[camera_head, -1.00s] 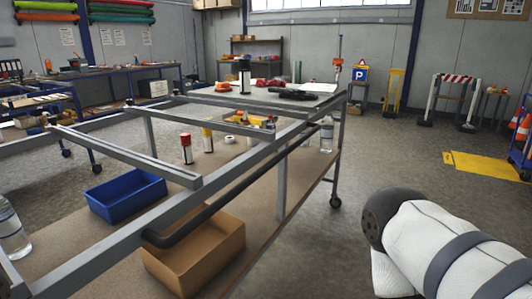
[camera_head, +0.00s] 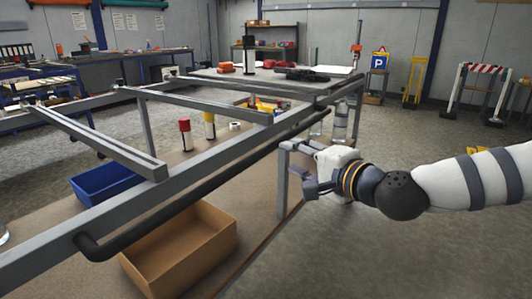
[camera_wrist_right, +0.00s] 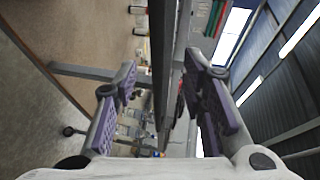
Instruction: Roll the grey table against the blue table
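The grey table (camera_head: 110,211) is a wheeled metal frame with a brown lower shelf, filling the left and middle of the head view. A dark handle bar (camera_head: 180,199) runs along its near side. A blue-framed table (camera_head: 150,54) stands behind it at the back left, apart from it. My right gripper (camera_head: 297,168) is open beside the far part of the handle. In the right wrist view the handle bar (camera_wrist_right: 158,45) and the frame rail appear between the spread fingers (camera_wrist_right: 158,88), ahead of them; no contact shows. My left gripper is out of view.
The shelf holds a blue bin (camera_head: 103,184), a cardboard box (camera_head: 180,250) and several cans and bottles. Tools lie on the far top (camera_head: 220,75). Barriers and a parking sign (camera_head: 379,62) stand at the back right. The floor at right is mostly clear.

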